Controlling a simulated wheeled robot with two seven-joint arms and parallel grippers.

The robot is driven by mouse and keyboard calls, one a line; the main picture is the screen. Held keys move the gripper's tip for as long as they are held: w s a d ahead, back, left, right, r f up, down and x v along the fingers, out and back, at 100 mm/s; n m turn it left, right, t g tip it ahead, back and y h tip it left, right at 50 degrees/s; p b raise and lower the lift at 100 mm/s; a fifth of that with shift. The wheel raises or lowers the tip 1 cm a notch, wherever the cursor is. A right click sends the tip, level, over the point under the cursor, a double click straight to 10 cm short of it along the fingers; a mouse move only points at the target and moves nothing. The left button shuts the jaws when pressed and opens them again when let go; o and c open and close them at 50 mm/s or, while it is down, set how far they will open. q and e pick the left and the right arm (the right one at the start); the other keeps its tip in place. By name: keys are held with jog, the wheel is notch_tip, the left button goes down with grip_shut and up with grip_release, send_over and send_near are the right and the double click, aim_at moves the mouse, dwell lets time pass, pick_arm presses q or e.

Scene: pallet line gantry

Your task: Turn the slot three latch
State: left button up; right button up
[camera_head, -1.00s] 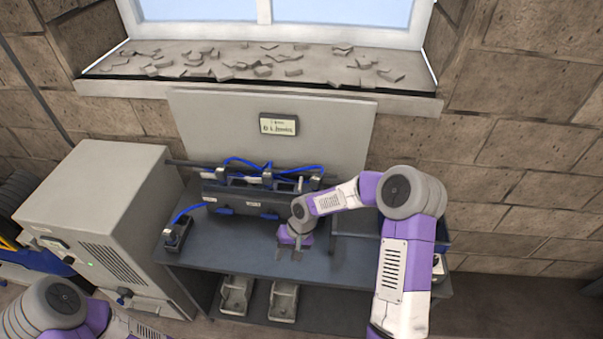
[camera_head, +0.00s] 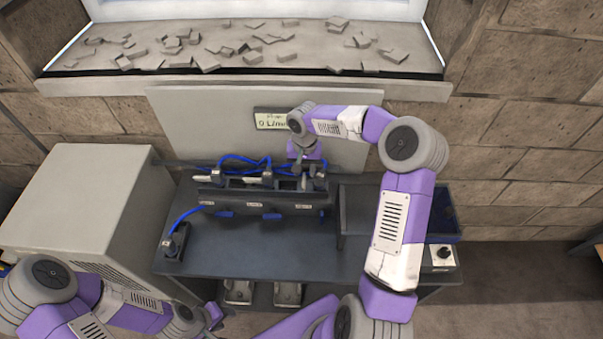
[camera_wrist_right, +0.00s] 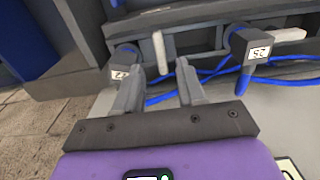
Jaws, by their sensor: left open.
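The dark fixture (camera_head: 262,197) stands on the bench, with slots in a row, blue tabs on its front and grey connectors on blue hoses behind. My right gripper (camera_head: 303,166) is above the fixture's right-end slot. In the right wrist view its fingers (camera_wrist_right: 157,82) are apart. A pale upright latch lever (camera_wrist_right: 160,52) shows just beyond the gap between the fingertips; contact cannot be told. Connectors with number tags stand beside it, one behind the left finger (camera_wrist_right: 122,70) and one to the right (camera_wrist_right: 250,50). My left gripper (camera_head: 212,316) is low at the front, open, away from the fixture.
A grey cabinet (camera_head: 75,200) stands left of the bench. A small dark box (camera_head: 176,241) with a blue hose sits on the bench's left end. A blue bin (camera_head: 443,226) is at the right. The bench front (camera_head: 270,255) is clear.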

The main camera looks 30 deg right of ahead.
aim_at(304, 180)
jog(key=shift+f, duration=2.25)
jog(key=shift+c, duration=0.5)
grip_shut()
